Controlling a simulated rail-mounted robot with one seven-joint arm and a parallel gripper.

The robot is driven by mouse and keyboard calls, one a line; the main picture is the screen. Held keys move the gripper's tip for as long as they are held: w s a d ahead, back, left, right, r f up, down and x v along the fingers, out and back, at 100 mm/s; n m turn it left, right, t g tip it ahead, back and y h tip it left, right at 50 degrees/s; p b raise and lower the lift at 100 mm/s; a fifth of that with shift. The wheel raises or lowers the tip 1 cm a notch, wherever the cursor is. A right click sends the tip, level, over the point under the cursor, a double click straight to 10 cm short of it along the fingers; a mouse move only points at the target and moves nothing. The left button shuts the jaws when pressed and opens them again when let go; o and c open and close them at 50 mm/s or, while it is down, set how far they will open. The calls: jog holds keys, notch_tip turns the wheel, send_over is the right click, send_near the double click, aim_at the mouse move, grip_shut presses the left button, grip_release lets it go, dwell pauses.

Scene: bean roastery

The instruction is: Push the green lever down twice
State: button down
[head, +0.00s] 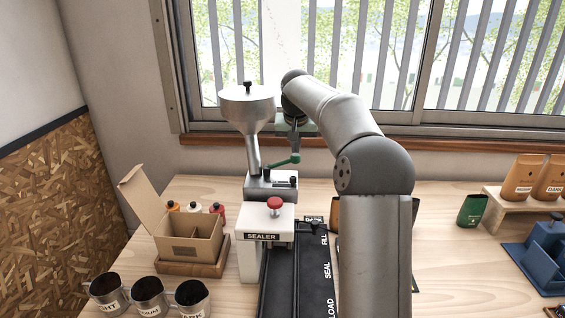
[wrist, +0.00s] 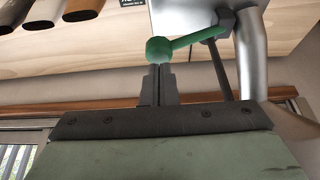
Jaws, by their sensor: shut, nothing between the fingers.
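The green lever (head: 282,162) sticks out to the right from the base of the metal hopper machine (head: 248,105) and ends in a round green knob (head: 295,158). In the head view its knob end looks slightly higher than its pivot end. My gripper (head: 295,148) points down just above the knob, with its fingers together and empty. In the wrist view, the fingertips (wrist: 158,67) meet the edge of the green knob (wrist: 159,50); I cannot tell whether they touch it or stop just short.
The sealer (head: 265,237) with its red knob and the black track (head: 298,280) stand in front of the hopper. An open cardboard box (head: 190,238) and several metal cups (head: 148,293) are at the left. Pouches (head: 471,210) stand at the right. The window is behind.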

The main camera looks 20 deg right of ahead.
aim_at(295, 155)
jog(key=shift+f+b, duration=1.2)
jog(key=shift+f, duration=0.6)
notch_tip(295, 155, up, 6)
jog(key=p, duration=0.6)
jog(key=shift+r, duration=0.15)
dwell(1.2)
jog(key=s+a+f+n+g, duration=0.2)
jog(key=s+a+f+n, duration=0.1)
jog(key=s+a, duration=1.3)
jog(key=s+a+f, duration=0.1)
jog(key=s+f, duration=0.2)
jog(key=s, duration=0.5)
jog(key=s+a+f+n+y, duration=0.1)
jog(key=s+f, duration=0.3)
jog(key=s, duration=0.5)
jog(key=s+a+f+g+y, duration=0.1)
jog(key=s+f, duration=0.2)
jog(key=s, duration=0.5)
jog(key=shift+s+a+f+n, duration=0.2)
jog(key=shift+s+f+n, duration=0.1)
jog(key=shift+s+n, duration=0.1)
